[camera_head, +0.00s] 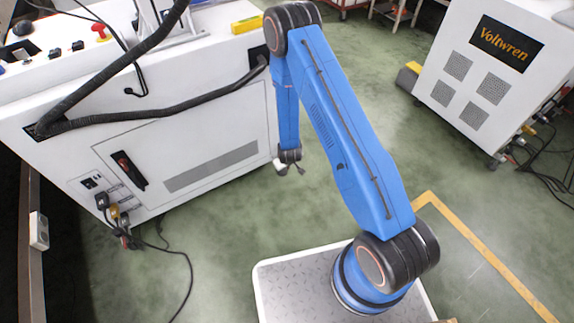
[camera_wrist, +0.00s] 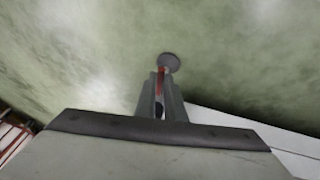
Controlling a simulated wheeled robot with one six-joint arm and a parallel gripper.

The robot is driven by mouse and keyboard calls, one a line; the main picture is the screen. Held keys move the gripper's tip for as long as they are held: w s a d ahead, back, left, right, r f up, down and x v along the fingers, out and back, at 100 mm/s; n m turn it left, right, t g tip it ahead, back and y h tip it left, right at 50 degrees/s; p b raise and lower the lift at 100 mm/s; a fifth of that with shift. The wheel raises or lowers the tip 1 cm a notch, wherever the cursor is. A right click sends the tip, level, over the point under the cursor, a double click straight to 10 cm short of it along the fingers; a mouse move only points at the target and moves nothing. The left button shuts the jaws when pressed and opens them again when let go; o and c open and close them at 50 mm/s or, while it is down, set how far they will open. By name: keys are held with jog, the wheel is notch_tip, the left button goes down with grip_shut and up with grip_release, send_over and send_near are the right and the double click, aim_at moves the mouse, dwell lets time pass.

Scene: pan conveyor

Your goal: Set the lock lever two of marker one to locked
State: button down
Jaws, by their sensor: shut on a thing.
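My gripper (camera_head: 290,171) hangs low at the lower right corner of the white machine (camera_head: 225,130), close above the green floor. In the wrist view, my gripper (camera_wrist: 160,82) has its jaws close together on a thin red lever (camera_wrist: 160,86). Only a narrow strip of the lever shows between the jaws. A grey round disc (camera_wrist: 169,62) sits just beyond the fingertips. Whether the lever stands at locked or unlocked cannot be told. In the head view the lever is too small to make out.
A second white cabinet (camera_head: 485,75) marked Voltwren stands at the right, with cables on the floor beside it. A thick black hose (camera_head: 160,112) crosses the left machine. Green floor (camera_head: 330,190) is open between the machines. A yellow line (camera_head: 485,255) runs at the lower right.

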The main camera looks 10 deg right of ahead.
jog(key=c, duration=1.8)
grip_release()
jog(key=shift+c, duration=0.2)
jog(key=shift+r, duration=0.1)
jog(key=v, duration=1.7)
jog(key=shift+a+r, duration=0.1)
